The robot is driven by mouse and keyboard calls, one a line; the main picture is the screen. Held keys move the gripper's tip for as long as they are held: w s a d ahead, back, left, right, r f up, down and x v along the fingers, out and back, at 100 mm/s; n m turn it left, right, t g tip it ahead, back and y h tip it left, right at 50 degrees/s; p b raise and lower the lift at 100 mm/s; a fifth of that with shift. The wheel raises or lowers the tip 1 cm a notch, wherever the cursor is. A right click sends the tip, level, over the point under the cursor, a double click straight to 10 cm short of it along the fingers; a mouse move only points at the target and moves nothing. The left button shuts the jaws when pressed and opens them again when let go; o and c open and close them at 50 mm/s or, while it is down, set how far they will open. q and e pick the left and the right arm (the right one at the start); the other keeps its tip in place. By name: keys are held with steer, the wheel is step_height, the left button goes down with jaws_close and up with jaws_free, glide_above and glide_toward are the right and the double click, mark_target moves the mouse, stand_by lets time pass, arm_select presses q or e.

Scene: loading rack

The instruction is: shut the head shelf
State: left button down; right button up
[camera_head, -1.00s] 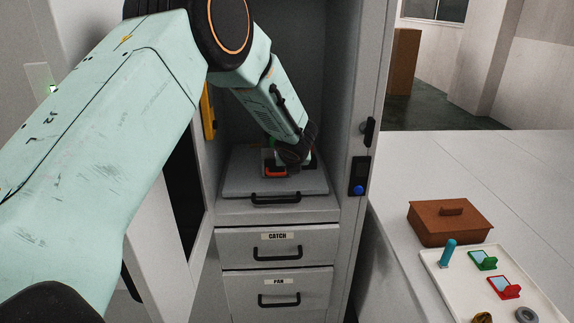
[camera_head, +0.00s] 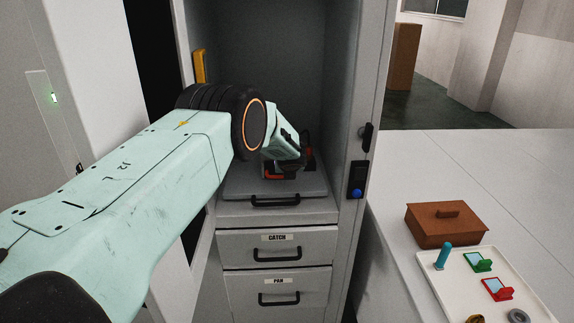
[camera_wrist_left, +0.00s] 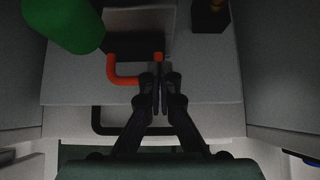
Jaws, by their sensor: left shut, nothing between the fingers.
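The grey shelf (camera_head: 232,186) sits low inside the open tall cabinet, with a black handle (camera_head: 275,201) on its front. In the left wrist view the shelf (camera_wrist_left: 72,82) spans the picture, and its black handle (camera_wrist_left: 101,124) shows below the front edge. My left gripper (camera_wrist_left: 158,84) is shut and empty, over the front part of the shelf, close beside a red handle (camera_wrist_left: 122,78). I cannot tell whether it touches that handle. In the head view my left arm hides the fingertips. My right gripper is not in view.
A green round object (camera_wrist_left: 76,22) and a small dark box (camera_wrist_left: 209,15) stand on the shelf. Drawers labelled CATCH (camera_head: 310,246) and PAN (camera_head: 315,287) are below. The cabinet walls stand close on both sides. At right, a table holds a brown box (camera_head: 445,228) and a white tray (camera_head: 452,292).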

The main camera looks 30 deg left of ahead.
arm_select(q)
steer(key=shift+w+a+r, duration=0.1)
steer(key=shift+w+a, duration=0.25)
steer(key=shift+w, duration=0.05)
steer(key=shift+w+a, duration=0.25)
steer(key=shift+w, duration=0.05)
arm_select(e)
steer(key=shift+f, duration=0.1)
arm_select(q)
steer(key=shift+s+d, duration=0.1)
steer(key=shift+d, duration=0.05)
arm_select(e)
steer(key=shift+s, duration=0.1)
arm_select(q)
steer(key=shift+w+a+b, duration=0.4)
steer(key=shift+w+b, duration=0.15)
steer(key=shift+b, duration=0.3)
steer(key=shift+w+a, duration=0.1)
steer(key=shift+w, duration=0.1)
steer(key=shift+r, duration=0.1)
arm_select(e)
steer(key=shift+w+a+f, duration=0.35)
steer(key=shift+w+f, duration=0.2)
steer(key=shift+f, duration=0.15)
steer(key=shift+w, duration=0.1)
